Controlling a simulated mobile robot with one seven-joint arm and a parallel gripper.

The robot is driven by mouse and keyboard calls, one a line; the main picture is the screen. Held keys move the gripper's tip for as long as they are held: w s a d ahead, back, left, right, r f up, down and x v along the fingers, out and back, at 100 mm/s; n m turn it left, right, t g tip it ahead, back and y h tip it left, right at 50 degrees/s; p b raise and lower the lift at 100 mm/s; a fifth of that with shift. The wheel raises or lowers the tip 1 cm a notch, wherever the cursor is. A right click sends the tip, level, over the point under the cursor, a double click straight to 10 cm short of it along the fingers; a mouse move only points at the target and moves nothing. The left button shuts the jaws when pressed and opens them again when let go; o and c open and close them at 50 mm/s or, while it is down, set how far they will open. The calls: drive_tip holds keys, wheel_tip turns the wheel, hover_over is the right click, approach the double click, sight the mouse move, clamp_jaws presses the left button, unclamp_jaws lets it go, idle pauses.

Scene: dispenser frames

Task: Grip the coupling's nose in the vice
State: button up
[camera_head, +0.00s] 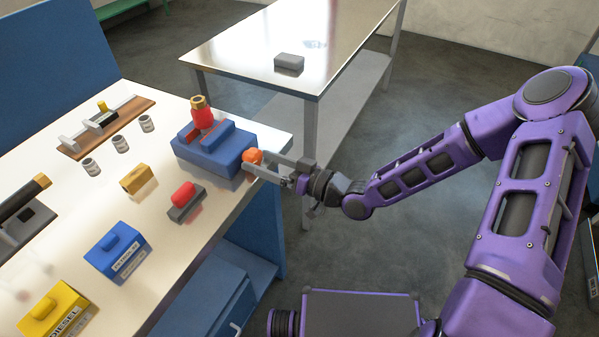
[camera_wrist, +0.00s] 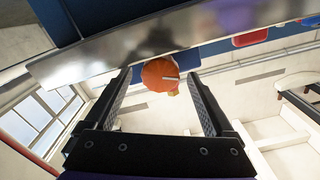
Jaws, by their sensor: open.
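The blue vice (camera_head: 222,158) sits at the right edge of the bench. The coupling (camera_head: 202,116), red with a brass top, stands upright at the vice's jaws; its lower end is hidden, and I cannot tell whether the jaws touch it. An orange knob (camera_head: 253,155) is on the vice's near right end. My gripper (camera_head: 259,163) is open at this knob, with its fingers around it. In the wrist view the orange knob (camera_wrist: 160,75) shows between the two spread finger tips, with gaps at both sides.
A brass block (camera_head: 136,179), a red-topped grey piece (camera_head: 186,200), a blue box (camera_head: 117,253) and a yellow box (camera_head: 55,309) stand on the bench (camera_head: 165,270). Several small cans (camera_head: 120,143) are behind them. A second table (camera_head: 300,35) holds a grey block (camera_head: 289,62).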

drive_tip(key=v, duration=1.6)
drive_tip(key=shift+p, duration=0.3)
drive_tip(key=shift+f, duration=0.1)
